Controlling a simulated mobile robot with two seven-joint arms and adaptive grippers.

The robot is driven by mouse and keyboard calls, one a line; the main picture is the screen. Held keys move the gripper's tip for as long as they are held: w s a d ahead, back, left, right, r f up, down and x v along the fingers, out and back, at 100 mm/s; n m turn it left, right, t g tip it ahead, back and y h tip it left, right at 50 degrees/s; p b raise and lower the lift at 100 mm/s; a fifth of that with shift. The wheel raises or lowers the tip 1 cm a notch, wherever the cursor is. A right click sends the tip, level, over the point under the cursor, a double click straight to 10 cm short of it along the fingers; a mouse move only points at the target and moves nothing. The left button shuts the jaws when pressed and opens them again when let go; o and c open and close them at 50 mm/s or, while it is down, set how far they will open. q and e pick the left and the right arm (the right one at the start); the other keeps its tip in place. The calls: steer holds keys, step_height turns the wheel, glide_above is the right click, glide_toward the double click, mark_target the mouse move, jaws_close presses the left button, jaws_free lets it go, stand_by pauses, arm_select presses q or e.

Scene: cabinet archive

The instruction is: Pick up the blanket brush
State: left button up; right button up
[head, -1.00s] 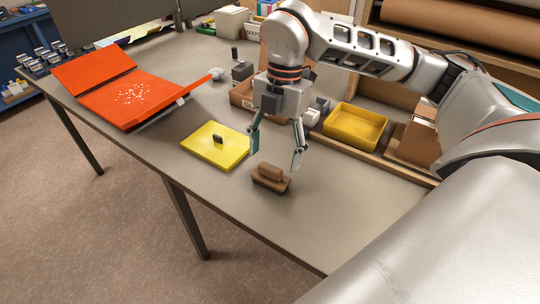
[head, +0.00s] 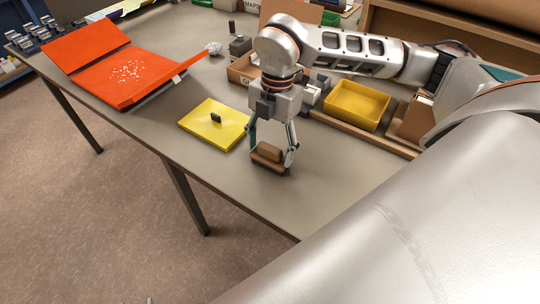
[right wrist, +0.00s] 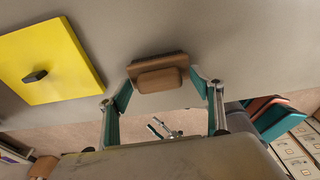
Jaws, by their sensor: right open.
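The blanket brush (head: 268,160) is a brown block with a rounded wooden grip on top, lying on the grey table near its front edge. My right gripper (head: 271,153) is open and lowered over it, one finger on each side of the brush. In the right wrist view the brush (right wrist: 158,76) sits between the two spread fingertips (right wrist: 163,90), and I see no clear grip on it. A small part of what looks like my left gripper (right wrist: 163,129) shows far below in the right wrist view; its jaw state is unclear.
A yellow plate with a dark knob (head: 222,128) lies just left of the brush. An orange folder (head: 95,85) with white bits lies farther left. A yellow tray (head: 357,104) and cardboard boxes stand behind. The table right of the brush is clear.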

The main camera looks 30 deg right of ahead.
mark_target(270, 147)
steer(key=c, duration=1.2)
steer(key=shift+c, duration=0.2)
step_height(270, 147, up, 20)
steer(key=shift+o, duration=1.4)
steer(key=shift+c, duration=0.6)
